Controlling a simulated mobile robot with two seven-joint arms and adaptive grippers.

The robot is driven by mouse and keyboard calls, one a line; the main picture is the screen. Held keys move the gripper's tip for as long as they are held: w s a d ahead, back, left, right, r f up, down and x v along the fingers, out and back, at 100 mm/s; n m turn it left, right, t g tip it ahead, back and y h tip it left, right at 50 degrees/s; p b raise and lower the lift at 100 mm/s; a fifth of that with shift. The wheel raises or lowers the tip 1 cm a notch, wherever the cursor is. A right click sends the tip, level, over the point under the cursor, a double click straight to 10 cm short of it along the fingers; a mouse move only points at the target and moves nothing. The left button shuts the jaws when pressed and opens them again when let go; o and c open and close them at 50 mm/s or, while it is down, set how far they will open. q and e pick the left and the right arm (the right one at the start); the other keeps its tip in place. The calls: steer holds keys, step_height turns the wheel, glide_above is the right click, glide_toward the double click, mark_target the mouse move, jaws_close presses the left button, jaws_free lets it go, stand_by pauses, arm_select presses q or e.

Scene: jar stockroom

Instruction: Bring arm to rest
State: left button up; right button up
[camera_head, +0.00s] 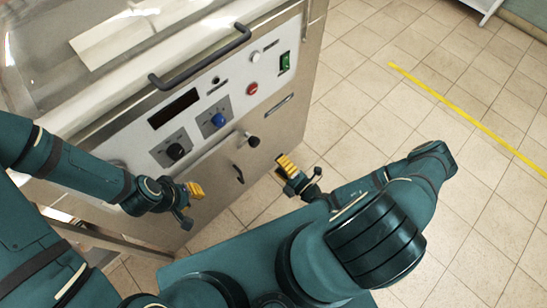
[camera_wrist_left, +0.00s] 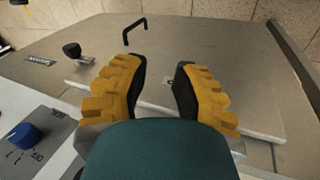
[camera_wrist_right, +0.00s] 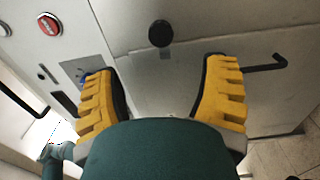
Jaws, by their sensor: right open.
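My left gripper (camera_head: 192,190) is in front of the lower left part of a steel machine's front. In the left wrist view its two yellow-padded fingers (camera_wrist_left: 160,85) stand apart with nothing between them. My right gripper (camera_head: 285,164) is off the machine's lower right side, near the floor tiles in the picture. In the right wrist view its yellow fingers (camera_wrist_right: 160,92) are wide apart and empty, facing the machine's steel panel.
The machine (camera_head: 215,145) has a long bar handle (camera_head: 205,60), a blue knob (camera_head: 218,120), a red button (camera_head: 252,88), a green switch (camera_head: 285,62) and a small lower handle (camera_head: 238,173). Open tiled floor (camera_head: 375,105) with a yellow line (camera_head: 470,118) lies to the right.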

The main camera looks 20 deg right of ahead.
steer(key=shift+s, duration=0.1)
stand_by(0.5)
steer(key=s+a+r+n+g+y, duration=0.35)
steer(key=a+n+g+y, duration=0.45)
steer(key=n, duration=0.4)
steer(key=s+a+r+n+g+h, duration=0.1)
steer(key=s+n+g+h, duration=0.1)
steer(key=s+n+g, duration=0.6)
steer(key=s+a+n+g+h, duration=0.15)
steer(key=n+g, duration=0.25)
steer(key=n, duration=0.8)
steer(key=w+d+r+n+t+h, duration=0.1)
steer(key=w+r+n+t+h, duration=0.3)
steer(key=w+n, duration=0.5)
step_height(320, 180, up, 3)
steer(key=n+h, duration=0.3)
steer(key=n, duration=0.4)
steer(key=shift+w+d+f+n+t, duration=0.15)
steer(key=shift+w+d+n+t, duration=0.15)
steer(key=shift+t, duration=0.1)
steer(key=shift+a, duration=0.1)
